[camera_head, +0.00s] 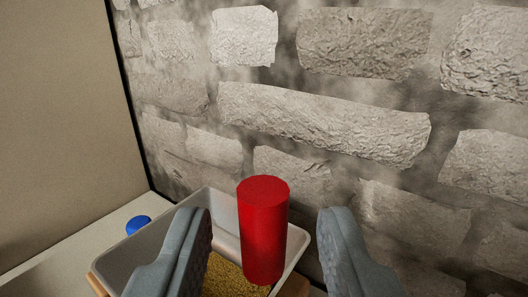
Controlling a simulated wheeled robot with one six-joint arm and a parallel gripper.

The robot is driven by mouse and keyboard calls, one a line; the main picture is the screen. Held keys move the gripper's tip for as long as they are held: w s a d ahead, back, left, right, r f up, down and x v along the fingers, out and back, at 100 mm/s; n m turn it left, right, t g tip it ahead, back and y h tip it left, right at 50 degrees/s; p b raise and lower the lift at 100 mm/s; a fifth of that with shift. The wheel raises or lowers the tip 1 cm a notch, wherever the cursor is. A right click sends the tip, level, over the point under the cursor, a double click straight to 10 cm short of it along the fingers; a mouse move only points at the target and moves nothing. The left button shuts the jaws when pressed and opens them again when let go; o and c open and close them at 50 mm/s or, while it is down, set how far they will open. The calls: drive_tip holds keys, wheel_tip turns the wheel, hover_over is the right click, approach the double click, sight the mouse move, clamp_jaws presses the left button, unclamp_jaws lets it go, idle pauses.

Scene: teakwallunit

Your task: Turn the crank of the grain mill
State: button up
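A red upright cylinder (263,230), which looks like the handle of the mill's crank, stands in the middle of the lower view. My gripper (266,214) is open, with one grey finger on each side of the cylinder. Clear gaps show between the cylinder and both fingers. Behind and below it is a pale, open-topped hopper (224,215) with yellow-brown grain (228,276) inside. The crank arm and the rest of the mill are hidden or out of view.
A whitewashed brick wall (325,120) rises close behind the hopper. A plain beige panel (55,120) stands at the left. A small blue round thing (138,224) sits on the pale surface (75,245) left of the hopper.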

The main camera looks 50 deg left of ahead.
sight(262, 235)
drive_tip(key=shift+x, duration=1.55)
clamp_jaws()
drive_tip(key=shift+w+n+g+y, duration=0.25)
drive_tip(key=shift+n+g+y, duration=0.25)
drive_tip(key=shift+n+g, duration=0.15)
drive_tip(key=shift+w+a+n+g+y, duration=0.1)
drive_tip(key=shift+n+g+y, duration=0.3)
drive_tip(key=shift+g, duration=0.3)
drive_tip(key=shift+w+a+n+g+y, duration=0.1)
drive_tip(key=shift+n+g+y, duration=0.2)
drive_tip(key=shift+n+g, duration=0.25)
unclamp_jaws()
